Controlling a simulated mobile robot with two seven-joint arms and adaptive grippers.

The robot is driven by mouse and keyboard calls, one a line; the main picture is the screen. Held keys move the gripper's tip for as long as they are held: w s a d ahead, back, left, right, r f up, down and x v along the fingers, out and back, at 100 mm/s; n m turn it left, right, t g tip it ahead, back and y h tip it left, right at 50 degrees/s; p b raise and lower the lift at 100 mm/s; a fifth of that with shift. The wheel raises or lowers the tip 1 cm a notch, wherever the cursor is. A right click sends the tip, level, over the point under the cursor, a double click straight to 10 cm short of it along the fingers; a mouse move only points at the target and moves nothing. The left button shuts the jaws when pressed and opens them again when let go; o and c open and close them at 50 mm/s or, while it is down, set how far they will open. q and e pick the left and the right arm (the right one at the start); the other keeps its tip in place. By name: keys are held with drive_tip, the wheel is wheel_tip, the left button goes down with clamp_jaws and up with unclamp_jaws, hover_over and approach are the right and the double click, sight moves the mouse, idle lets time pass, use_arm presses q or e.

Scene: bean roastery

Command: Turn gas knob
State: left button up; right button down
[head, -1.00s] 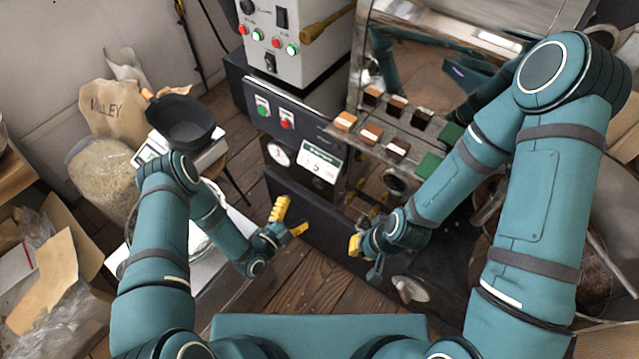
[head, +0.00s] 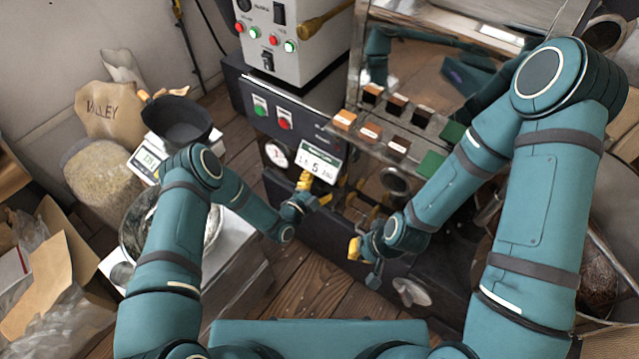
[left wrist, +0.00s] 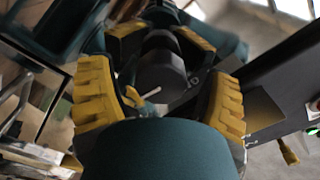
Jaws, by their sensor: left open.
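My left gripper (head: 316,189) is open at the dark front of the roaster, just below the white display card, with its yellow fingers pointing up and right. In the left wrist view, a dark blunt part (left wrist: 162,65) with a small pale pointer shows between the spread yellow fingers. I cannot tell whether it is the gas knob or whether anything touches it. In the head view, a grey round knob-like part (head: 411,292) sits low on the front, right of my right gripper (head: 363,262). That gripper is open and empty, below my left one.
The roaster panel with green and red buttons (head: 272,113) and the display card (head: 318,161) stand close above my left gripper. Sample blocks (head: 371,131) stand on a shelf to the right. A scale with a black pan (head: 181,125) is at left. Wooden floor is clear below.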

use_arm(q)
drive_tip(key=c, duration=1.2)
drive_tip(key=shift+n, duration=0.3)
drive_tip(key=n, duration=0.4)
drive_tip(key=shift+a+n, duration=0.1)
drive_tip(key=shift+n, duration=0.2)
drive_tip(key=n, duration=0.4)
drive_tip(key=shift+a+n, duration=0.1)
drive_tip(key=shift+n, duration=0.2)
drive_tip(key=n, duration=0.5)
drive_tip(key=shift+w+a, duration=0.1)
drive_tip(key=shift+w, duration=0.05)
drive_tip(key=n, duration=0.5)
